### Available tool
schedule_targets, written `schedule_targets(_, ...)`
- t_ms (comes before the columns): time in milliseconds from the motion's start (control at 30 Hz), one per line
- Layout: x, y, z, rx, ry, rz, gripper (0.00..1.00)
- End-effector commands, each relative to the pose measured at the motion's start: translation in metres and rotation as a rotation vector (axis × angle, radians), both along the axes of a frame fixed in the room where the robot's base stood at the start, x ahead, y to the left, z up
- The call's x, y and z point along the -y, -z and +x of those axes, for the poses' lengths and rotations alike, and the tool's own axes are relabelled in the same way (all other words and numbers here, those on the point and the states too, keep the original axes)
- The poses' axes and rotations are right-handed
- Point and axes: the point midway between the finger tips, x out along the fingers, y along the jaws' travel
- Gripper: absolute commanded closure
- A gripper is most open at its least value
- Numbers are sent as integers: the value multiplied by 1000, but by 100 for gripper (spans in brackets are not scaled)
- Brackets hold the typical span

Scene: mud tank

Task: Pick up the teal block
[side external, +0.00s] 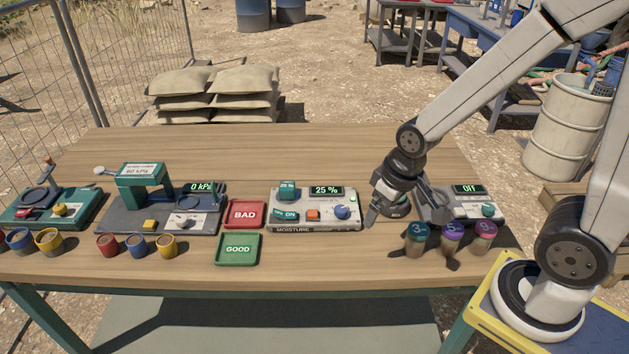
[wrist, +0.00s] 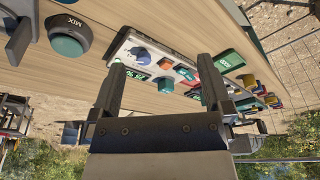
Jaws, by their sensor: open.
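My gripper (side external: 402,212) is open and empty. It hangs right of the moisture meter, beside the machine with the OFF display, and clear of the block. In the wrist view my open gripper (wrist: 162,80) faces the meter (wrist: 150,62), which appears turned over.
A red BAD tray (side external: 244,214) and a green GOOD tray (side external: 238,248) lie left of the meter. The machine with the OFF display (side external: 467,189) and several numbered jars (side external: 451,233) are at the right. A pressure tester (side external: 150,215) stands left. The table's back strip is clear.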

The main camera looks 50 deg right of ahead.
Motion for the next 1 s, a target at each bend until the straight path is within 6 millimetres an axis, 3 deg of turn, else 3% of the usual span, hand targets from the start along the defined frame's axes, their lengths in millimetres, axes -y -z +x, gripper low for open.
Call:
schedule_targets(267,4,0,50,-5,-107,4,0)
schedule_targets(700,18,18,170,34,-416,38,0)
schedule_targets(1000,30,40,239,108,-629,58,0)
